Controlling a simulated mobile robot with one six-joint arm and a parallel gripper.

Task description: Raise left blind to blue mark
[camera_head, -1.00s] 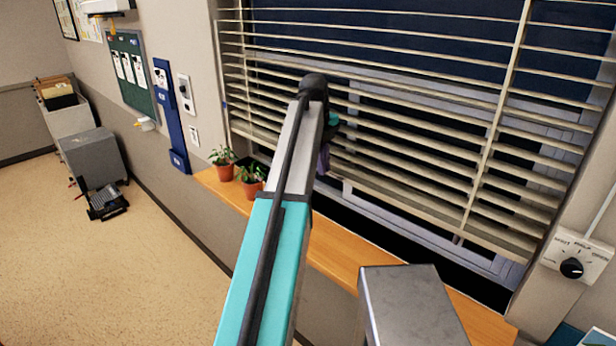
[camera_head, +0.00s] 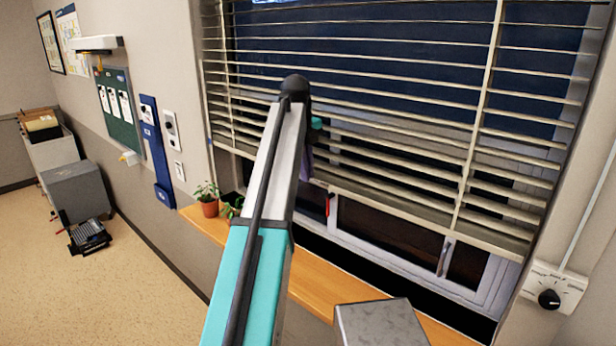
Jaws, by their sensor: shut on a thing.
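A cream slatted blind (camera_head: 400,110) covers most of the window. Its slats crowd together near the bottom rail (camera_head: 420,212), and a strip of window shows below the rail. My arm reaches up to the blind's left part. My gripper (camera_head: 307,165) is mostly hidden behind the arm's end; a purple piece of it shows against the lower slats. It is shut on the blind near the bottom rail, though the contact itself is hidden. A small red mark (camera_head: 327,206) shows just below the rail, right of the gripper.
An orange-brown sill (camera_head: 310,285) runs under the window, with potted plants (camera_head: 207,200) at its left end. A dial switch (camera_head: 550,298) is on the right wall. The floor at left is largely open.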

